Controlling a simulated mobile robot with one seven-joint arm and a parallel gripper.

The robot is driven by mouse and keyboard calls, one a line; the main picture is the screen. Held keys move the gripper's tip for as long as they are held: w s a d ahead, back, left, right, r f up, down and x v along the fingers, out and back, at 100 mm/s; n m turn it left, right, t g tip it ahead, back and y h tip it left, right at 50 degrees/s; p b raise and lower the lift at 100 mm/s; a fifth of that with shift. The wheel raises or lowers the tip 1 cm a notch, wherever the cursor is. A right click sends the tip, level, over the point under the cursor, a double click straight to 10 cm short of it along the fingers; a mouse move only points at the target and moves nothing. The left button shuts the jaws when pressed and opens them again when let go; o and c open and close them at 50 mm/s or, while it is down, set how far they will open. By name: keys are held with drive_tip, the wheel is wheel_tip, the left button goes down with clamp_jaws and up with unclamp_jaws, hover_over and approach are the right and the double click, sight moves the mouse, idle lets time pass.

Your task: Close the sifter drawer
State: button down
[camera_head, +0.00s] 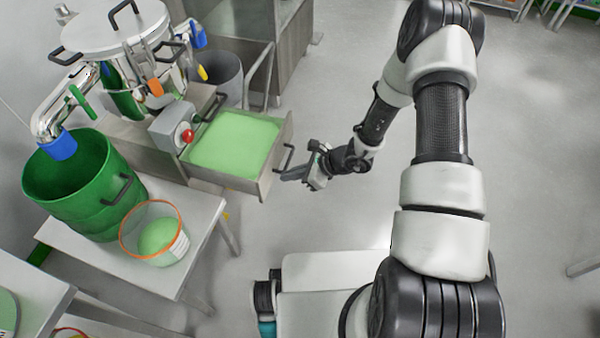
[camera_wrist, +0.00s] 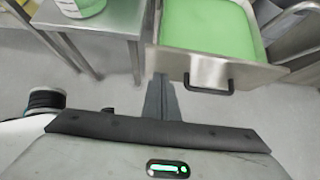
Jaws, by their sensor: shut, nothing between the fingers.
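The sifter drawer (camera_head: 268,168) is pulled out from the steel sifter bench and holds a layer of green powder. A dark bar handle (camera_head: 284,158) is on its front face. In the wrist view the drawer front (camera_wrist: 222,72) and its handle (camera_wrist: 209,84) show at the upper right. My gripper (camera_head: 284,177) is shut and empty in front of the drawer face, close to the handle. In the wrist view the fingers (camera_wrist: 161,84) point toward the left part of the drawer front; whether they touch it I cannot tell.
A table (camera_head: 205,215) on the left carries a green drum (camera_head: 75,195) and a clear tub (camera_head: 150,250) of green powder. A control box with a red button (camera_head: 187,136) sits beside the drawer. A grey bin (camera_head: 222,78) stands behind.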

sight(263, 175)
drive_tip(key=shift+w+a+f+b, duration=0.1)
drive_tip(key=shift+w+a+f, duration=0.2)
drive_tip(key=shift+a, duration=0.55)
drive_tip(key=shift+w+a+f+b, duration=0.15)
drive_tip(key=shift+w+a, duration=0.2)
drive_tip(key=shift+a, duration=0.55)
drive_tip(key=shift+w+a+f+b, duration=0.1)
drive_tip(key=shift+w+a+f, duration=0.2)
drive_tip(key=shift+a, duration=0.55)
